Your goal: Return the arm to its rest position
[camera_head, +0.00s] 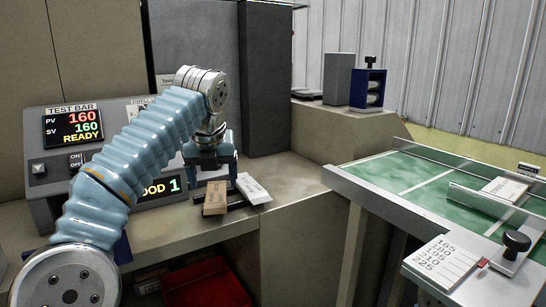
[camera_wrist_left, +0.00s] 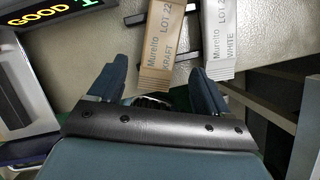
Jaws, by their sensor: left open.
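My left arm comes in from the left, and my left gripper (camera_head: 211,172) hangs fingers-down at the bench by the test bar machine. In the left wrist view the gripper (camera_wrist_left: 157,78) is open, with nothing between its fingers. A brown packet marked KRAFT (camera_head: 215,198) lies just beyond the fingers; it also shows in the left wrist view (camera_wrist_left: 161,48). A white packet marked WHITE (camera_head: 252,188) lies beside it, to the right (camera_wrist_left: 218,40). Both rest on a dark rack (camera_head: 238,207). My right gripper is out of view.
The test bar machine (camera_head: 36,190) stands at the left, its displays reading READY and GOOD 1. A red bin (camera_head: 205,285) is below the bench. A green-topped table (camera_head: 400,172) with a guide rail and number card (camera_head: 440,262) is at right. Bare bench (camera_head: 290,170) lies right of the packets.

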